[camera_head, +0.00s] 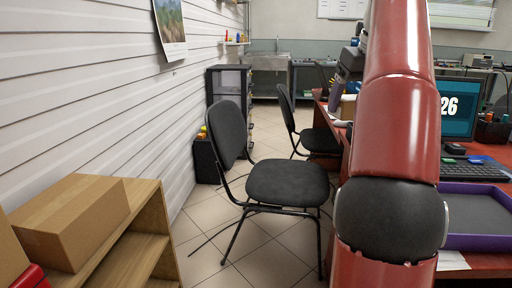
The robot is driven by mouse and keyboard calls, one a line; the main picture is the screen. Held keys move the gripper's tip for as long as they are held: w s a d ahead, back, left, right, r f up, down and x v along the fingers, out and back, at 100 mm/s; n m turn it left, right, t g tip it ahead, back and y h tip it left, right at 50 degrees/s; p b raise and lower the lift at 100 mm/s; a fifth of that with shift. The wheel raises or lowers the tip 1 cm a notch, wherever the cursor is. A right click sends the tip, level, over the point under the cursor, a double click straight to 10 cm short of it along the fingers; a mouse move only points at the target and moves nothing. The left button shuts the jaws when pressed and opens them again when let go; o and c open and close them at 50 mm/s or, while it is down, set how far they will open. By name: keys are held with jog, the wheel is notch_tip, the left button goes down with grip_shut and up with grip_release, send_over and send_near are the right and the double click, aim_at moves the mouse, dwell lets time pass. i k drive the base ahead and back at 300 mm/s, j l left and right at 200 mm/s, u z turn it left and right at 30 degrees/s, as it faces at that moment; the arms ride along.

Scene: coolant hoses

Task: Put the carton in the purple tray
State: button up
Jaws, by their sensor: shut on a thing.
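A brown cardboard carton (72,220) lies on top of the wooden shelf unit at the lower left. Part of another cardboard surface (10,258) shows at the left edge, cut off by the frame. I cannot tell which of these is the task's carton. The purple tray (462,242) lies on the red desk at the right. Its left part is hidden behind my red arm, and its grey floor looks empty where it shows. My gripper is not in view.
The wooden shelf unit (145,240) stands against the white wall. Two black chairs, the nearer one (287,184) and one behind it, stand between shelf and desk. A keyboard (470,171) and monitor (457,110) are behind the tray. Tiled floor (205,225) is open left of the chairs.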

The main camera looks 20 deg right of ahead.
aim_at(492, 217)
jog(key=i+z, duration=0.15)
jog(key=z, duration=0.3)
jog(key=i+j+z, duration=0.1)
jog(key=z, duration=0.3)
jog(key=i+j+z, duration=0.15)
jog(key=z, duration=0.3)
jog(key=i+j+z, duration=0.15)
jog(key=z, duration=0.25)
jog(key=i+j+z, duration=0.15)
jog(key=z, duration=0.3)
jog(key=i+j+z, duration=0.2)
jog(key=j+z, duration=0.15)
jog(key=i+j+z, duration=0.15)
jog(key=j+z, duration=0.25)
jog(key=i+j+z, duration=0.1)
jog(key=j+z, duration=0.25)
jog(key=j, duration=0.2)
jog(key=j+z, duration=0.4)
jog(key=i+j, duration=0.05)
jog(key=j, duration=0.05)
